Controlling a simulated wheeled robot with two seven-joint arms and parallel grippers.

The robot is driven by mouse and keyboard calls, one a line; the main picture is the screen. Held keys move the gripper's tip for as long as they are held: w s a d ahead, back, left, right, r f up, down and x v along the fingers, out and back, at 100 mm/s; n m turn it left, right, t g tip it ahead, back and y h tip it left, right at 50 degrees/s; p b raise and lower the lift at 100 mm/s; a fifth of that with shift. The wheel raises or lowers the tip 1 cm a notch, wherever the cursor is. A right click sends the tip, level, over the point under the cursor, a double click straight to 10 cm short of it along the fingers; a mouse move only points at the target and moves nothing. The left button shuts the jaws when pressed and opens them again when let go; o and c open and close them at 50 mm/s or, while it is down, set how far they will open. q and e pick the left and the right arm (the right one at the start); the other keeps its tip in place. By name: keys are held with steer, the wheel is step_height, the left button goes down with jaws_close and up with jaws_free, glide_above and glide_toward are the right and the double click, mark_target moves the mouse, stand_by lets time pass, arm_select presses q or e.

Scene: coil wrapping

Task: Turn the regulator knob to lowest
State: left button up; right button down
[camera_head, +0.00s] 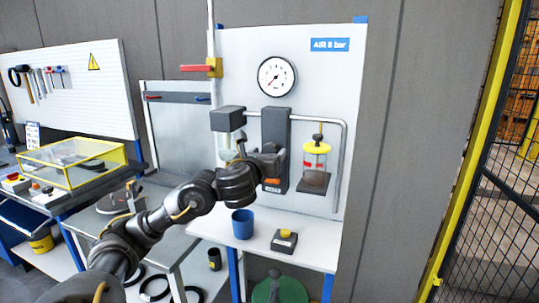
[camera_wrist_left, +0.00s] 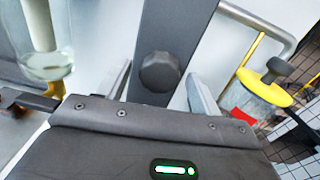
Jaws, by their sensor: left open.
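The regulator is a tall dark grey column (camera_head: 275,126) on the white panel. Its dark faceted knob (camera_wrist_left: 159,73) shows in the left wrist view on the front of the column; in the head view my gripper hides it. My left gripper (camera_head: 271,163) is in front of the column, and its fingers are open. In the left wrist view, one finger (camera_wrist_left: 117,80) shows left of the knob and the other right of it, with gaps at both sides. The pressure gauge (camera_head: 277,77) above has a white dial and a red needle pointing down-left. My right gripper is not in view.
A clear filter bowl (camera_head: 228,147) hangs left of the column. A red-handled valve (camera_head: 214,67) is upper left.

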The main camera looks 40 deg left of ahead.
arm_select(q)
steer(key=shift+s, duration=0.1)
steer(key=shift+c, duration=1)
steer(key=c, duration=0.8)
steer(key=shift+o, duration=0.2)
steer(key=shift+n, duration=0.3)
